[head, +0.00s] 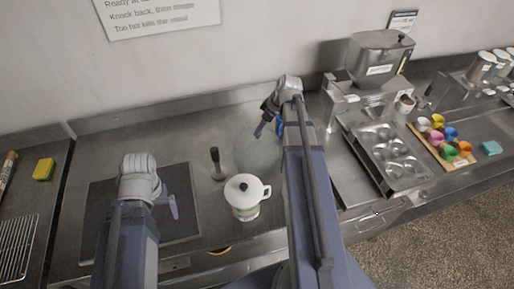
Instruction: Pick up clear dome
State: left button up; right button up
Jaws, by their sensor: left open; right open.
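The clear dome (256,155) looks like a pale, see-through rounded shape on the steel counter, near the middle of the head view. Its right side is partly hidden by my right arm. My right gripper (268,127) is at the dome's far upper edge, with its fingers apart; I cannot tell whether they touch the dome. My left gripper (173,206) is open and empty over the dark mat, left of the dome and well apart from it.
A white lidded pot (243,207) stands just in front of the dome. A dark-handled tool (216,163) stands left of it. The dark mat (97,222) lies under my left arm. A steel hopper machine (378,58), muffin tin (388,150) and board of coloured cups (437,150) are to the right.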

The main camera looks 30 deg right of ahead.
aim_at(260, 134)
jog(key=b+x, duration=0.4)
jog(key=shift+s+d+f+b, duration=0.25)
jog(key=shift+f+b, duration=0.15)
jog(key=shift+f, duration=0.15)
jog(key=shift+w+a+f, duration=0.1)
jog(key=shift+w+f, duration=0.05)
jog(key=shift+f, duration=0.05)
jog(key=shift+r, duration=0.1)
grip_shut()
dwell(0.8)
